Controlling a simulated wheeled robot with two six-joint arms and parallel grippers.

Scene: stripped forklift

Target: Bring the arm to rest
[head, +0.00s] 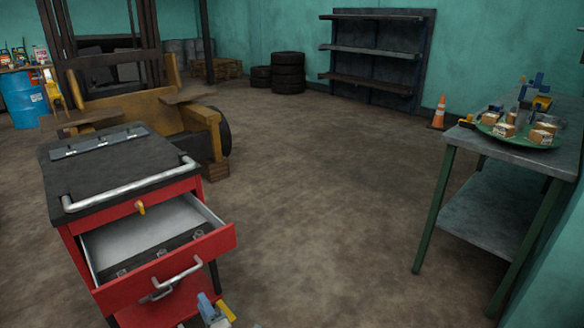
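My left gripper (217,308) shows at the bottom edge of the head view, just right of the red tool cabinet's lower front. Its blue and yellow fingers stand apart, and I see nothing held between them. The rest of that arm is cut off by the frame. The red tool cabinet (105,195) has a dark top with a silver rail. Its upper drawer (190,252) is pulled out, with a silver handle (165,284) on its front. The gripper is below and to the right of this handle, apart from it. My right gripper is out of view.
A workbench (497,150) at right bears a green tray (486,131) with several small boxes. A yellow forklift (165,118) stands behind the cabinet. Tyres (289,73), shelves (372,50) and an orange cone (439,113) line the back. The middle floor is clear.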

